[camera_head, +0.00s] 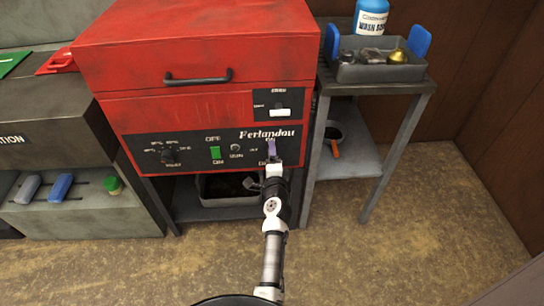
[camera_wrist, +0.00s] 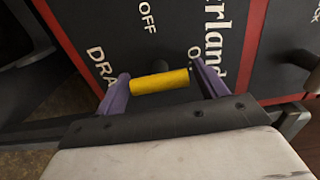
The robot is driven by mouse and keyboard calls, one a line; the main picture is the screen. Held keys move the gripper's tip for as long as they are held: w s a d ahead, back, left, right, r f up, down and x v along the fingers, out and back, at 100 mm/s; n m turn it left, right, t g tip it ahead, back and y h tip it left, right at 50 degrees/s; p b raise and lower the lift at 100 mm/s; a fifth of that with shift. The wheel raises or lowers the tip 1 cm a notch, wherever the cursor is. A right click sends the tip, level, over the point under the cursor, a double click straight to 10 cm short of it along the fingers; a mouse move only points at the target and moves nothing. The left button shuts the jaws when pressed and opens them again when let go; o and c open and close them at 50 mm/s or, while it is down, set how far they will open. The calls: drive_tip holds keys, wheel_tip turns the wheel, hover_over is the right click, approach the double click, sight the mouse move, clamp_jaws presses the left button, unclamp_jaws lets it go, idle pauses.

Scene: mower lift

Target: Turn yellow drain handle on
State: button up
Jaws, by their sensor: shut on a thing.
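The yellow drain handle (camera_wrist: 160,81) is a short cylinder on the dark panel of the red machine (camera_head: 195,90). In the wrist view it lies across the gap between the two purple fingers of my gripper (camera_wrist: 160,76), which is shut on it end to end. Its right end is near a label starting with "O", partly hidden by the right finger. "OFF" is above it and "DRA" of the drain label is at its left. In the head view my gripper (camera_head: 271,156) is at the panel's lower right and hides the handle.
A green switch (camera_head: 215,153) and a black knob (camera_head: 169,155) are on the panel left of my gripper. A grey bin (camera_head: 228,190) sits below the machine. At right, a metal stand (camera_head: 345,160) carries a grey tray (camera_head: 378,74) and a blue bottle (camera_head: 371,15). Floor in front is clear.

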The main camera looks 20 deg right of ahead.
drive_tip(key=shift+r, duration=0.1)
idle(0.3)
drive_tip(key=o, duration=0.9)
